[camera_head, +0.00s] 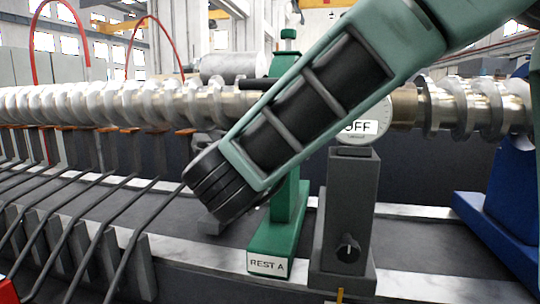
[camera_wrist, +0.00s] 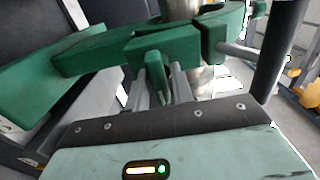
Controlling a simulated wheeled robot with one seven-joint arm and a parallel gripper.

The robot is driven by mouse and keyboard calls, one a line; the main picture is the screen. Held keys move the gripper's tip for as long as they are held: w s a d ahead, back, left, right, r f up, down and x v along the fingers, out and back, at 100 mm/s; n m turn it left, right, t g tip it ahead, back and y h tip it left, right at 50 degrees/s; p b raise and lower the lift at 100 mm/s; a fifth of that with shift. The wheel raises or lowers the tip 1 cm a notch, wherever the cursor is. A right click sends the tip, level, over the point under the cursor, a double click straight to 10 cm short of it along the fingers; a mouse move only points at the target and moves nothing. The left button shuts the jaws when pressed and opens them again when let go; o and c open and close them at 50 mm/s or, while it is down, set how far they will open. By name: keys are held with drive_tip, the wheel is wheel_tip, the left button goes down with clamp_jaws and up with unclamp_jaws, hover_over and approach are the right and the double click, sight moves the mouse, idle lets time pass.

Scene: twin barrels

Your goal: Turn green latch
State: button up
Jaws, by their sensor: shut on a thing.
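The green latch (camera_wrist: 155,78) is a small tab hanging from a green clamp (camera_wrist: 100,50) in the wrist view. My gripper (camera_wrist: 163,75) has its grey fingers on either side of the tab and is shut on it. The clamp reaches around a shiny metal shaft (camera_wrist: 182,10). In the head view a green stand (camera_head: 277,233) labelled REST A carries the long shaft (camera_head: 130,103). My arm crosses in front of the stand's upper part and hides the latch and my gripper there.
A blue stand (camera_head: 515,200) is at the far right. Several dark bent rods (camera_head: 130,235) line the left front. A dark upright bar (camera_wrist: 278,50) rises beside the clamp.

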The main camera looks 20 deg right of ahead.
drive_tip(key=shift+f, duration=0.1)
idle(0.3)
drive_tip(key=o, duration=0.8)
drive_tip(key=shift+s, duration=0.1)
drive_tip(key=b+v, duration=0.1)
drive_tip(key=v, duration=1.6)
drive_tip(key=shift+s+a+b, duration=0.1)
drive_tip(key=shift+a+b, duration=0.05)
drive_tip(key=shift+b, duration=0.15)
